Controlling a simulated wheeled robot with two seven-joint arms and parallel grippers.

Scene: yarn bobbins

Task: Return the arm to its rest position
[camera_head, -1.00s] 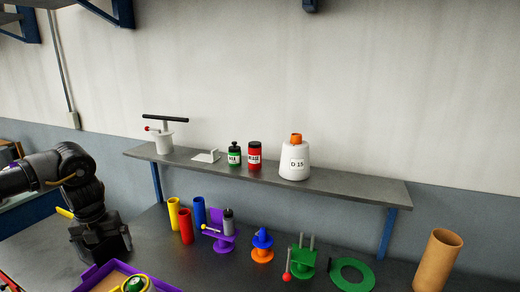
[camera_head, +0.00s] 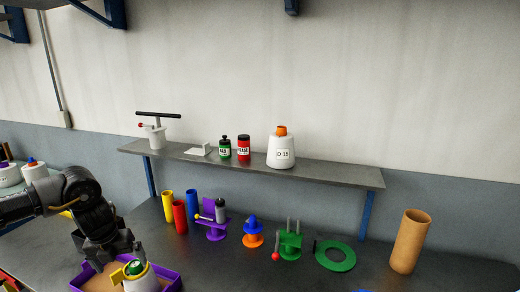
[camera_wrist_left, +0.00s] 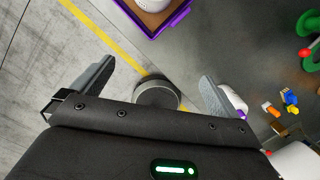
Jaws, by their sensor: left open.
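My left arm comes in from the left in the head view. Its gripper (camera_head: 108,262) hangs pointing down by the back left edge of a purple-rimmed tray (camera_head: 174,272). In the left wrist view the two fingers (camera_wrist_left: 155,85) are wide apart with nothing held between them. A dark round disc shows beyond the gap, over the floor. A white bobbin with a yellow and green top (camera_head: 140,280) is at the tray, cut off by the lower picture edge. My right gripper is not in view.
A wall shelf (camera_head: 330,176) holds a white cone marked D 15 (camera_head: 281,152), red and green bottles and a white press. Below are coloured tubes (camera_head: 180,217), purple, orange and green stands, a green ring (camera_head: 335,266) and a brown tube (camera_head: 409,242). White bobbins (camera_head: 34,170) stand far left.

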